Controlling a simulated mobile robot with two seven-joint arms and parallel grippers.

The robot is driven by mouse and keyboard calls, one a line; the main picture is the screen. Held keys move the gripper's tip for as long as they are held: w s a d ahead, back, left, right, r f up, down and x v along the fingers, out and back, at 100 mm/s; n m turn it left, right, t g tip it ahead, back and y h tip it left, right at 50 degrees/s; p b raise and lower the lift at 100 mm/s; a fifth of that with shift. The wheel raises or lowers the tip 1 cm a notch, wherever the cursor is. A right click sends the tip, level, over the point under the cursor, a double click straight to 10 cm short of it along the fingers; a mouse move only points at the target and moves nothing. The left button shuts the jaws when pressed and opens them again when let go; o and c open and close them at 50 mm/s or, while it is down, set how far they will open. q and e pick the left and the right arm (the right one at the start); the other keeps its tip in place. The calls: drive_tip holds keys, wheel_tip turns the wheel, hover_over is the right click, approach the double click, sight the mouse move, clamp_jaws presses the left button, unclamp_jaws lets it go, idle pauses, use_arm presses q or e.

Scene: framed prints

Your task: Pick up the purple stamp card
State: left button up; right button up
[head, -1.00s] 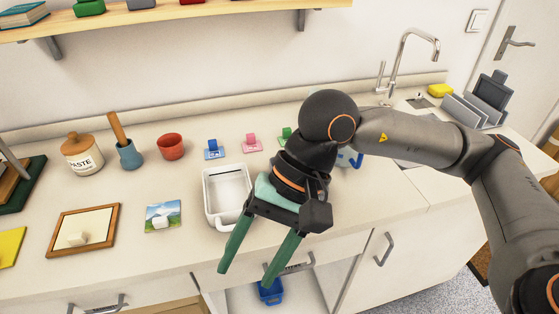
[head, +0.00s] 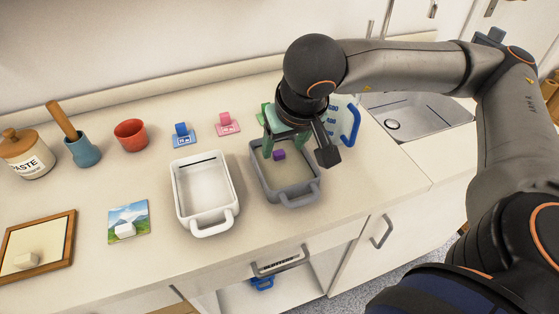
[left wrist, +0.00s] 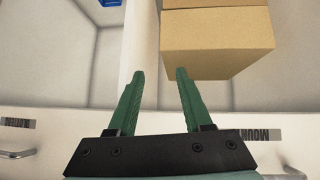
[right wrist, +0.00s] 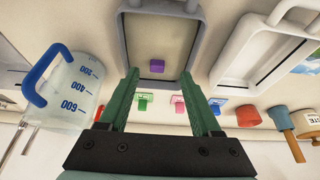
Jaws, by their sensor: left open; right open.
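The purple stamp card shows as a small purple block (head: 279,155) inside the grey tray (head: 300,199); the flat card part cannot be made out against the tray's yellowish inside. In the right wrist view the purple block (right wrist: 157,66) lies between and just beyond the fingertips. My right gripper (head: 283,148) is open, pointing down over the grey tray, with nothing between its fingers. My left gripper (left wrist: 160,72) is open and empty, low by the cabinet fronts; it is not in the head view.
A white tray (head: 177,197) stands left of the grey tray, and a clear jug with a blue handle (head: 352,127) close to its right. Blue (head: 182,135) and pink (head: 227,124) stamp cards lie behind. A cardboard box (left wrist: 218,42) is near my left gripper.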

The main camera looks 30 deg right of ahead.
sight(280, 155)
drive_tip(key=shift+w+d+x, duration=0.15)
drive_tip(key=shift+w+x, duration=0.05)
drive_tip(key=shift+x, duration=1.2)
drive_tip(key=shift+w+d+x, duration=0.1)
drive_tip(key=shift+w+x, duration=0.05)
drive_tip(key=shift+x, duration=1.2)
drive_tip(key=shift+r, duration=0.15)
drive_tip(key=shift+c, duration=0.3)
clamp_jaws()
